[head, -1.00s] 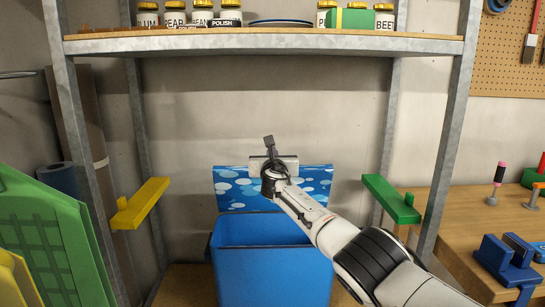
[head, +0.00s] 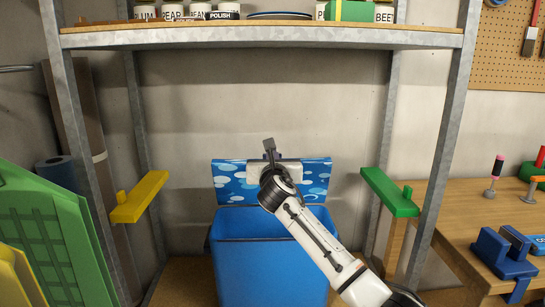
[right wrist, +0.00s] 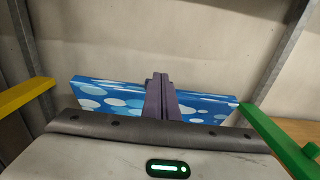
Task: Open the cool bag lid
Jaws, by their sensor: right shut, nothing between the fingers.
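The cool bag (head: 268,262) is a blue box on the bottom board of the shelving. Its lid (head: 229,180), blue with white and pale blue spots, stands raised, nearly upright, at the back, and the bag's top is open. My right gripper (head: 269,145) is in front of the lid, with its shut, empty fingers reaching above the lid's top edge. In the right wrist view the fingers (right wrist: 160,97) are together in front of the lid (right wrist: 209,105); I cannot tell whether they touch it. My left gripper is not in view.
Shelving posts stand on both sides, and a shelf (head: 260,37) with jars crosses above. A yellow bracket (head: 139,199) is at left, a green one (head: 391,193) at right. A green crate (head: 45,235) is at front left, a workbench (head: 465,225) at right.

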